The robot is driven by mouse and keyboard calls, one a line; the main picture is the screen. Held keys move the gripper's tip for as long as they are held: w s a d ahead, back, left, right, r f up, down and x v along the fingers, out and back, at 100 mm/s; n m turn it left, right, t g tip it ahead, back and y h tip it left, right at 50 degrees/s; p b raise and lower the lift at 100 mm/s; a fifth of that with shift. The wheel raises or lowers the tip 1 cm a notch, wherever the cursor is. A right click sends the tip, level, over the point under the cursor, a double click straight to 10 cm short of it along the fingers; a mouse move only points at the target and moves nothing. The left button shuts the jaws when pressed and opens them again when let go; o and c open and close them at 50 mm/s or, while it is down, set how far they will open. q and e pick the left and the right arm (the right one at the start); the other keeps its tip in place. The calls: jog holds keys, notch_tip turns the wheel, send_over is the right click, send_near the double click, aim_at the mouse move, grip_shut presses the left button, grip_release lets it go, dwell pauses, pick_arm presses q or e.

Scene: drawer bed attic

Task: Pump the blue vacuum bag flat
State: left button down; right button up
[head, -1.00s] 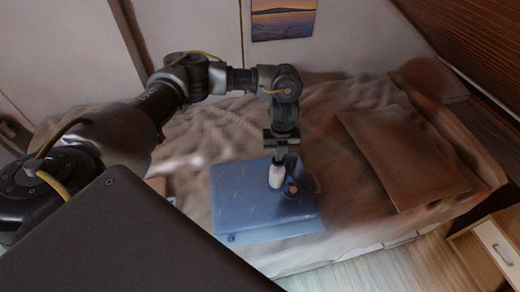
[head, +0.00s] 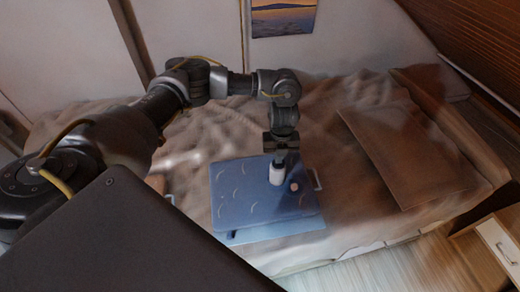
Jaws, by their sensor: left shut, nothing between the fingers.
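The blue vacuum bag (head: 240,195) lies on the bed, a thick slab with several curved crease marks on its top and a pale blue flap (head: 272,231) along its near edge. A small round pinkish spot (head: 294,187) shows on its right part. A short white cylinder (head: 276,175) stands on the bag just left of that spot. My left gripper (head: 279,158) points down directly over the cylinder, shut with nothing between its fingers. I cannot tell whether it touches the cylinder. My right gripper is not in view.
A pale loop (head: 317,180) shows at the bag's right edge. The brown bed cover (head: 340,220) is rumpled around the bag. A flat brown pillow (head: 405,155) lies to the right. A wooden unit with a white drawer front (head: 499,242) stands at the lower right.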

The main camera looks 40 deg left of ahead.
pick_arm(q)
jog(key=shift+r+p, duration=2.5)
jog(key=shift+r, duration=0.4)
jog(key=shift+f, duration=0.1)
notch_tip(320, 180, up, 6)
jog(key=p, duration=0.5)
jog(key=shift+p, duration=0.4)
